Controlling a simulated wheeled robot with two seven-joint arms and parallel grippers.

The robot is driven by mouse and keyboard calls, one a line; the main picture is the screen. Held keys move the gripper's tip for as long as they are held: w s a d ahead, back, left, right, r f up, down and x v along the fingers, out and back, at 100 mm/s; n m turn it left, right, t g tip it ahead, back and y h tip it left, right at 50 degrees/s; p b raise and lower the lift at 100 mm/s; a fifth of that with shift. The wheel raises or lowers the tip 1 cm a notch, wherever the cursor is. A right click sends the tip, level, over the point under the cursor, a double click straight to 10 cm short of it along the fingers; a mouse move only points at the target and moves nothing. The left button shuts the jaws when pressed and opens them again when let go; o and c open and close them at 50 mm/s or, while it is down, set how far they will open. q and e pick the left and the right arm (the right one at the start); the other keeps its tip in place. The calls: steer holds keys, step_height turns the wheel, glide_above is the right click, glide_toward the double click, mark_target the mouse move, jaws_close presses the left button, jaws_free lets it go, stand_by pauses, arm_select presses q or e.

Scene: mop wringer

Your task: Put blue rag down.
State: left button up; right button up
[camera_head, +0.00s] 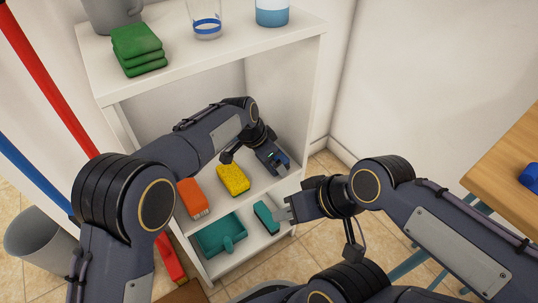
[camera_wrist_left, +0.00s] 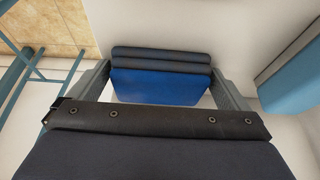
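The blue rag (camera_head: 283,161) is a small folded, layered cloth at the right end of the middle shelf. In the left wrist view the blue rag (camera_wrist_left: 160,85) spans the gap between both fingertips, against a white surface. My left gripper (camera_head: 274,158) reaches into the shelf and is shut on the rag's sides. I cannot tell whether the rag touches the shelf board below. My right gripper (camera_head: 284,207) is outside the shelf's front, open and empty, close to a teal block (camera_head: 266,217).
The middle shelf holds a yellow sponge (camera_head: 233,179) and an orange block (camera_head: 192,198). A teal dustpan (camera_head: 219,235) lies on the lower shelf. Green folded rags (camera_head: 138,50) lie on top. A wooden table (camera_head: 510,165) is at right, a grey bucket (camera_head: 40,238) at left.

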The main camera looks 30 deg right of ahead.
arm_select(q)
steer(key=shift+b, duration=0.45)
steer(key=p+v, duration=0.3)
steer(key=v, duration=0.4)
steer(key=shift+r, duration=0.2)
steer(key=shift+a+r+p, duration=0.15)
steer(key=shift+r+p, duration=0.2)
